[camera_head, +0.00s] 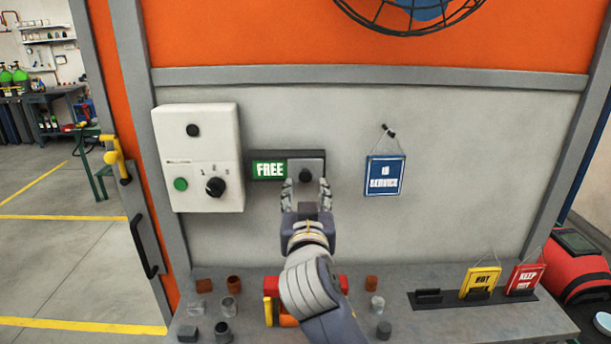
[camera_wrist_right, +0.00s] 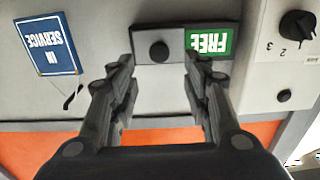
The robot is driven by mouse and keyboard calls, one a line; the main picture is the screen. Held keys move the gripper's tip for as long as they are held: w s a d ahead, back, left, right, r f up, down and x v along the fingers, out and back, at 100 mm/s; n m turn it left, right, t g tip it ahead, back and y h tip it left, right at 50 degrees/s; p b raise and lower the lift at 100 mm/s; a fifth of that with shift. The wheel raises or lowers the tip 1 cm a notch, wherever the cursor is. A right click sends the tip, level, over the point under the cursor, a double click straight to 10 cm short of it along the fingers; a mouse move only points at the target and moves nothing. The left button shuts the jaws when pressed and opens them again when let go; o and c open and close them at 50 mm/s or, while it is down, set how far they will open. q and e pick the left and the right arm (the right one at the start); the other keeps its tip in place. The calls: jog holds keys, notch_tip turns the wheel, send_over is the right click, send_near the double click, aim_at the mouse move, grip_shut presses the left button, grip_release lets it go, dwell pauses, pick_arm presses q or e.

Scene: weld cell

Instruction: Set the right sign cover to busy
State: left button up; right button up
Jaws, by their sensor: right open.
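The sign is a dark frame (camera_head: 268,178) on the grey wall panel, right of the white control box. Its left half shows a green FREE plate (camera_head: 269,169). A grey sliding cover (camera_head: 306,161) with a round black knob (camera_head: 306,175) sits over the right half. My right gripper (camera_head: 306,184) is open in front of the cover, with its fingers on either side of the knob in the picture. In the right wrist view the knob (camera_wrist_right: 159,52) appears between the fingertips, with no finger visibly touching it. My left gripper is out of view.
The white control box (camera_head: 197,135) with a black dial is close on the left. A blue IN SERVICE tag (camera_head: 384,175) hangs on the right. Below, a grey bench (camera_head: 450,325) carries several small parts and a rack with yellow HOT and red KEEP OUT tags.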

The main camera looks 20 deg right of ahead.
aim_at(305, 176)
jog(key=p+x, duration=0.1)
jog(key=x, duration=0.3)
jog(key=shift+w+d+r, duration=0.1)
jog(key=shift+w+d, duration=0.05)
jog(key=shift+w, duration=0.25)
jog(key=shift+p+x, duration=0.35)
jog(key=shift+x, duration=0.45)
